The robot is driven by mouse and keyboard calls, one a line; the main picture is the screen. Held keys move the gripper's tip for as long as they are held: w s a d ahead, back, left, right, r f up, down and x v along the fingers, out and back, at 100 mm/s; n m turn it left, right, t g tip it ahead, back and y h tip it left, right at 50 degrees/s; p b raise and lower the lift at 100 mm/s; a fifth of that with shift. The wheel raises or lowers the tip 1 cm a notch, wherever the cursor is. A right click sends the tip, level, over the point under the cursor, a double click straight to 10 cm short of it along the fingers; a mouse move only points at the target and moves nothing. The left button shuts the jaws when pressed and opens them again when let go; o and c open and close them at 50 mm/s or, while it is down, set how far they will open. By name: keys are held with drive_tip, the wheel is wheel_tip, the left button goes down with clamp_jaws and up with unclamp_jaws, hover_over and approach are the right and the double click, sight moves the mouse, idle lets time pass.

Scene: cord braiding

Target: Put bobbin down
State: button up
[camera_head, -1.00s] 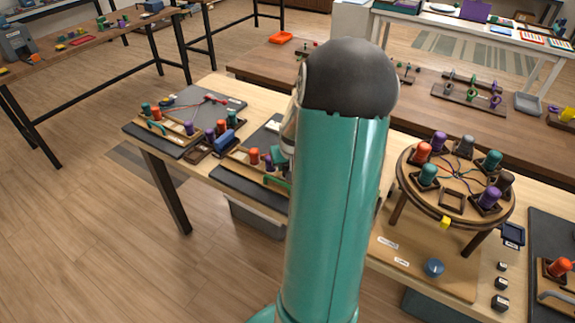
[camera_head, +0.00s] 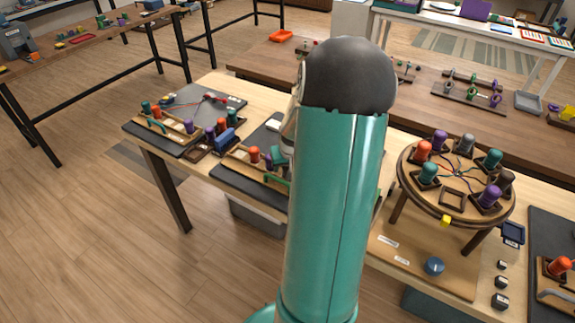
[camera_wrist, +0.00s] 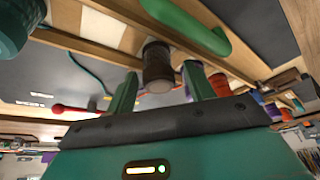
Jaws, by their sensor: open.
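In the wrist view a dark brown bobbin (camera_wrist: 158,68) sits at the wooden rack (camera_wrist: 85,45) with the green handle (camera_wrist: 190,22). My gripper (camera_wrist: 160,72) is open, with one green finger on each side of this bobbin. I cannot tell whether either finger touches it. In the head view my own arm hides the gripper and this bobbin. The round braiding stand (camera_head: 445,210) at the right carries several bobbins, including an orange one (camera_head: 423,150) and a purple one (camera_head: 489,196). One square holder (camera_head: 453,200) at its front is empty.
An orange bobbin (camera_wrist: 219,84) stands close right of my fingers, and a teal bobbin (camera_wrist: 12,25) is at the upper left. In the head view, another rack of bobbins (camera_head: 165,125) is on the table's left end.

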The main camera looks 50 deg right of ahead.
drive_tip(key=v, duration=1.2)
drive_tip(key=w+a+r+n+t, duration=0.15)
drive_tip(key=a+r, duration=0.25)
drive_tip(key=a, duration=0.6)
drive_tip(key=w+a+r+n+g, duration=0.1)
drive_tip(key=w+a+r+n, duration=0.2)
drive_tip(key=a, duration=0.7)
drive_tip(key=s+a+r+n+t+y, duration=0.1)
drive_tip(key=s+a, duration=0.3)
drive_tip(key=a, duration=0.5)
drive_tip(key=s+a+r+n+y, duration=0.1)
drive_tip(key=s+a+r, duration=0.3)
drive_tip(key=a, duration=0.5)
drive_tip(key=shift+s+a+n+t+y, duration=0.25)
drive_tip(key=shift+s+n+t+y, duration=0.15)
drive_tip(key=shift+n, duration=0.35)
drive_tip(key=shift+d, duration=0.15)
